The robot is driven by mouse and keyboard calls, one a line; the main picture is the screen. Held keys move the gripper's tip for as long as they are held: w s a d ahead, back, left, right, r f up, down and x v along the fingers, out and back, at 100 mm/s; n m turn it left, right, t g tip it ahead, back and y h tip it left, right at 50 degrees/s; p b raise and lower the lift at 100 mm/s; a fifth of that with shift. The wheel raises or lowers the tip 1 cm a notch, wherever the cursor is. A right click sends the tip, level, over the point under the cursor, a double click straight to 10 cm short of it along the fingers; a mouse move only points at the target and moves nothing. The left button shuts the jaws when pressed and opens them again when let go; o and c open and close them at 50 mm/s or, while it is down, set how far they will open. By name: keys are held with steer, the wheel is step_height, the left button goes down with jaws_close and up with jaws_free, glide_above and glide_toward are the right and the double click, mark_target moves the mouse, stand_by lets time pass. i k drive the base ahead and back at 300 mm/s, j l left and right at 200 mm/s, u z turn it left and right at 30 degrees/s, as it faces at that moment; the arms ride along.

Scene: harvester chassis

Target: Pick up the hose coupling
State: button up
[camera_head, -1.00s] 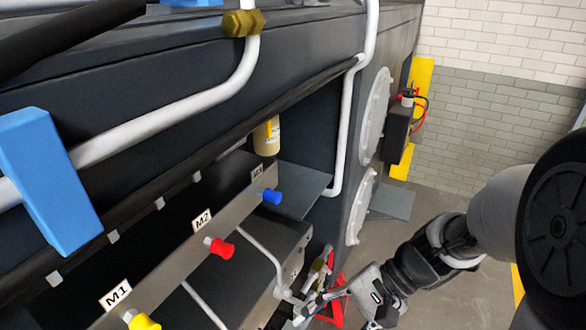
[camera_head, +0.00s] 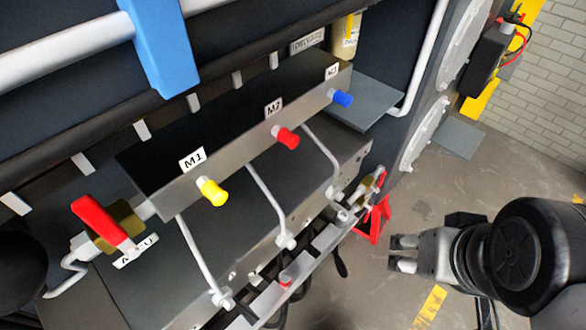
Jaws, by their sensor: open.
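I cannot single out the hose coupling with certainty. A grey rail (camera_head: 312,257) runs below the manifold in the head view, with a small red-topped fitting (camera_head: 285,282) on it and dark hoses (camera_head: 340,262) hanging beneath. My gripper (camera_head: 393,252) is at the lower right, in front of the concrete floor. Its two fingers point left and are open, with nothing visible between them. It is apart from the rail and from the hoses.
A manifold bar (camera_head: 250,147) carries yellow (camera_head: 213,192), red (camera_head: 287,137) and blue (camera_head: 342,98) caps, labelled M1, M2 and M3. A red-handled valve (camera_head: 105,222) is at left. A red stand (camera_head: 373,222) lies between chassis and gripper. Open floor surrounds my arm.

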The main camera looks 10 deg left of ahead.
mark_target(284, 277)
steer(key=j+u, duration=0.1)
steer(key=u, duration=0.35)
steer(key=k+j+u, duration=0.1)
steer(key=u, duration=0.4)
steer(key=l+u, duration=0.3)
steer(key=k+j+z, duration=0.35)
